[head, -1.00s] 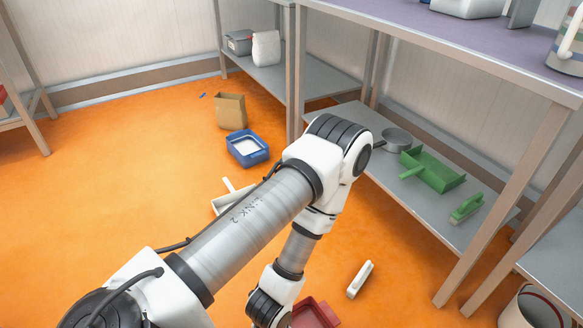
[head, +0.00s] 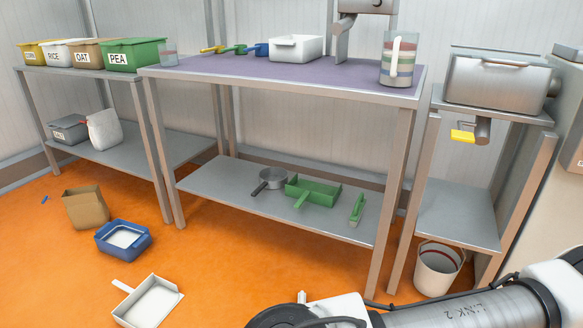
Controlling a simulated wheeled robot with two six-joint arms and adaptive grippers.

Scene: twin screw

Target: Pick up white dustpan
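The white dustpan (head: 151,304) lies on the orange floor at the lower left of the head view, in front of a blue container. Its short handle points to the upper left and its pan looks empty. Its near edge is close to the bottom of the picture. Part of one of my arms shows along the bottom right, well away from the dustpan. Neither gripper is in view.
A blue bin (head: 122,240) and a brown box (head: 85,208) stand on the floor behind the dustpan. A table (head: 290,85) has a lower shelf with a green dustpan (head: 311,191), a green brush (head: 357,209) and a pan (head: 272,178). A bucket (head: 437,270) stands at right.

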